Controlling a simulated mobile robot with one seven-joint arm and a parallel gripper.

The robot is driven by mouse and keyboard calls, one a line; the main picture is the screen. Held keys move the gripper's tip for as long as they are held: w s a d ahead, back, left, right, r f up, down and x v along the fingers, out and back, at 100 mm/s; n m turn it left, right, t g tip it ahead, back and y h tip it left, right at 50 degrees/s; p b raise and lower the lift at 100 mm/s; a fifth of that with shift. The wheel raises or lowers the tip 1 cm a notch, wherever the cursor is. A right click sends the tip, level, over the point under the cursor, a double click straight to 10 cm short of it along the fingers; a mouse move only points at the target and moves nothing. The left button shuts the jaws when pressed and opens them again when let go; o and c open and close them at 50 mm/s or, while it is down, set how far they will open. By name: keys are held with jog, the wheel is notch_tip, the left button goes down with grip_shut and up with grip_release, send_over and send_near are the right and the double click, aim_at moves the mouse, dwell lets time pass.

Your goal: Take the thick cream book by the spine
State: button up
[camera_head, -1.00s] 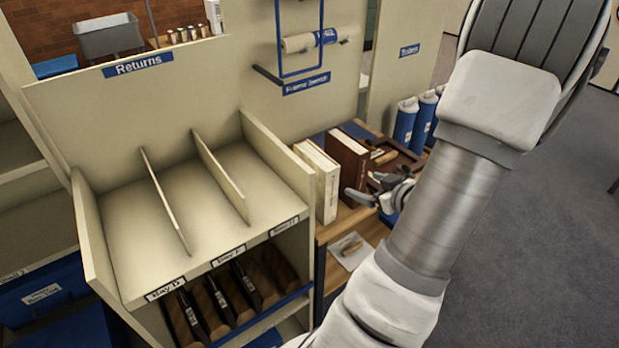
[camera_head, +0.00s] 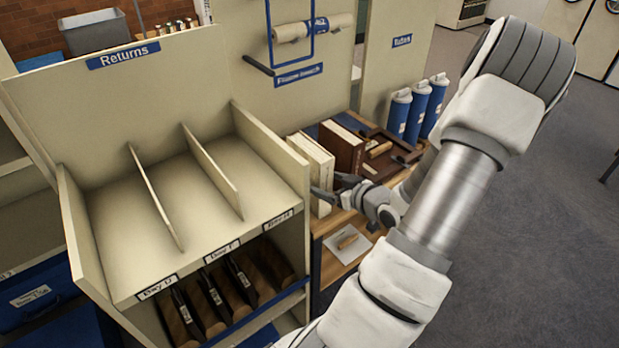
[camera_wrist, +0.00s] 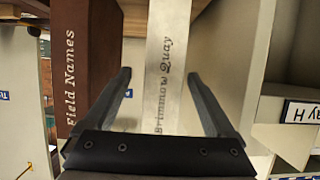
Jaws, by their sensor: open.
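The thick cream book (camera_head: 314,170) stands upright on the wooden bench, just right of the returns shelf. In the wrist view its spine (camera_wrist: 166,75), lettered "Brimmow Quay", faces me. My gripper (camera_head: 331,192) is open in front of that spine. In the wrist view the fingertips of my gripper (camera_wrist: 158,75) lie one on each side of the spine, with space on both sides. I cannot tell whether the tips reach past the spine's face. The brown book (camera_head: 343,148), "Field Names" (camera_wrist: 75,65), stands to the right in the head view and left in the wrist view.
The returns shelf (camera_head: 150,265) has a side wall (camera_head: 270,150) close to the cream book. A wooden tray (camera_head: 385,155) and blue canisters (camera_head: 415,110) are beyond the brown book. A gap separates the two books.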

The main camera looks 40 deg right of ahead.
jog(key=shift+b+x, duration=0.35)
jog(key=shift+x, duration=2.65)
jog(key=shift+a+f, duration=0.15)
jog(key=shift+a, duration=0.05)
grip_shut()
